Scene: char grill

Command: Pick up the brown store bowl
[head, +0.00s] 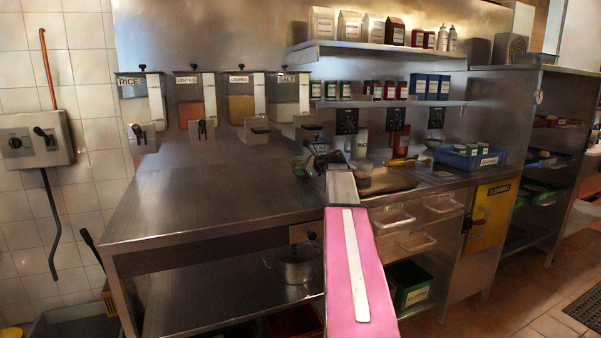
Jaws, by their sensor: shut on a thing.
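My gripper (314,150) is at the far end of my pink arm, above the back right part of the steel counter (205,195). It is small and partly hidden by my own wrist. A small dark, rounded thing (301,166) shows at its fingers, on the left side; it appears to be the brown store bowl, and my gripper is shut on it. Its colour and rim are hard to make out at this size. I cannot tell whether it touches the counter.
Dispensers labelled rice, lentils and salt (290,98) hang on the back wall. A blue bin (463,158) stands on the counter at right. Shelves (390,50) hold bags and jars. A pot (293,267) sits on the lower shelf. The left counter is clear.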

